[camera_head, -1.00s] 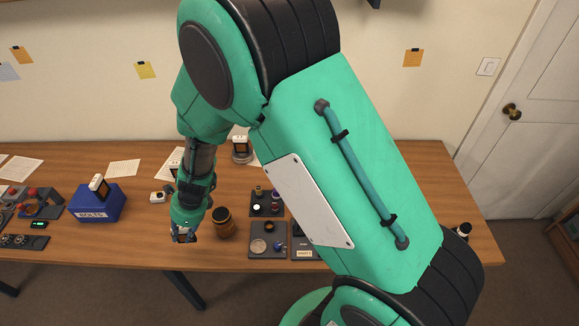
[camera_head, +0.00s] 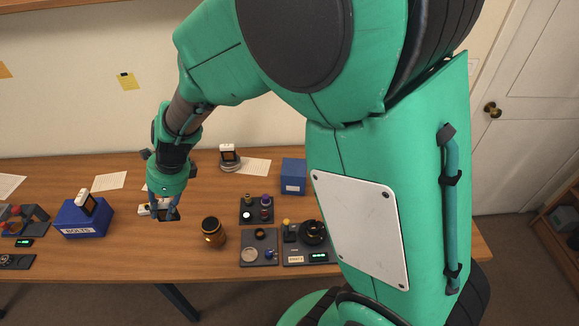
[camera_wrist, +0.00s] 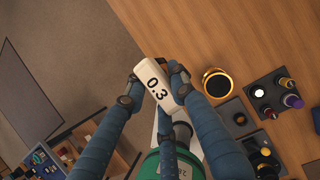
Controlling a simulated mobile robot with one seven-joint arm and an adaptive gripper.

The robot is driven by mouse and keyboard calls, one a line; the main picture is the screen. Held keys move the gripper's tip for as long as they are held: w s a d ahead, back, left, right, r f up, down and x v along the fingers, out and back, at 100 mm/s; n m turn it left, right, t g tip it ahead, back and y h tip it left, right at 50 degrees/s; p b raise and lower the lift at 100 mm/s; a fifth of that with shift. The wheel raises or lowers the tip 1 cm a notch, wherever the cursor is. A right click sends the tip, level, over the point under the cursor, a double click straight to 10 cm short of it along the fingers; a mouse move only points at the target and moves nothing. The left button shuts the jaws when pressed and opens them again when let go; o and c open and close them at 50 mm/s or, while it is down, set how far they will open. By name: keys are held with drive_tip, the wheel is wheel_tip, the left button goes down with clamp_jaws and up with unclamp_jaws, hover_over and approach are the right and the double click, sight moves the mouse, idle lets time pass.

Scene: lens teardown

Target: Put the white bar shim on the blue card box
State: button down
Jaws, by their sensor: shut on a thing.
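The white bar shim (camera_wrist: 158,84), marked 0.3, sits between the two fingertips of my gripper (camera_wrist: 153,88) in the wrist view. My gripper is shut on it. In the head view my gripper (camera_head: 166,210) hangs over the table, left of the brown jar; the fingers largely hide what they hold. Another blue box (camera_head: 84,218), labelled BOLTS, stands at the left with a white device on top.
The brown jar (camera_head: 213,232) stands right of my gripper. Dark trays with small parts (camera_head: 258,247) lie farther right. A white-faced device (camera_head: 229,158) stands at the back. A small white object (camera_head: 145,208) is beside my gripper. Bare wood lies between jar and back edge.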

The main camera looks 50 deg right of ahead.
drive_tip(key=s+d+m+t+h+p, duration=0.1)
drive_tip(key=s+d+m+p, duration=0.4)
drive_tip(key=d, duration=1)
drive_tip(key=s+d+m+h+p, duration=0.15)
drive_tip(key=s+d+p, duration=0.35)
drive_tip(key=d, duration=1.1)
drive_tip(key=s+d+m+p, duration=0.1)
drive_tip(key=s+d+m, duration=0.2)
drive_tip(key=s+d, duration=0.5)
drive_tip(key=shift+t+h, duration=0.3)
drive_tip(key=shift+h, duration=0.15)
drive_tip(key=shift+s+a+f, duration=0.15)
drive_tip(key=shift+a+f, duration=0.05)
drive_tip(key=shift+f, duration=0.6)
drive_tip(key=shift+s+a+f, duration=0.15)
drive_tip(key=shift+a+f, duration=0.05)
drive_tip(key=shift+f, duration=0.65)
drive_tip(key=shift+s+a+f, duration=0.15)
drive_tip(key=shift+a+f, duration=0.05)
drive_tip(key=shift+f, duration=0.6)
drive_tip(key=shift+w+d, duration=0.1)
drive_tip(key=shift+w, duration=0.05)
drive_tip(key=w+d, duration=0.3)
drive_tip(key=w+d+f+p, duration=0.1)
drive_tip(key=w+d, duration=0.2)
drive_tip(key=w, duration=0.1)
drive_tip(key=w+d, duration=0.3)
drive_tip(key=w, duration=0.1)
drive_tip(key=shift+w+d+f, duration=0.2)
drive_tip(key=shift+w+d, duration=0.05)
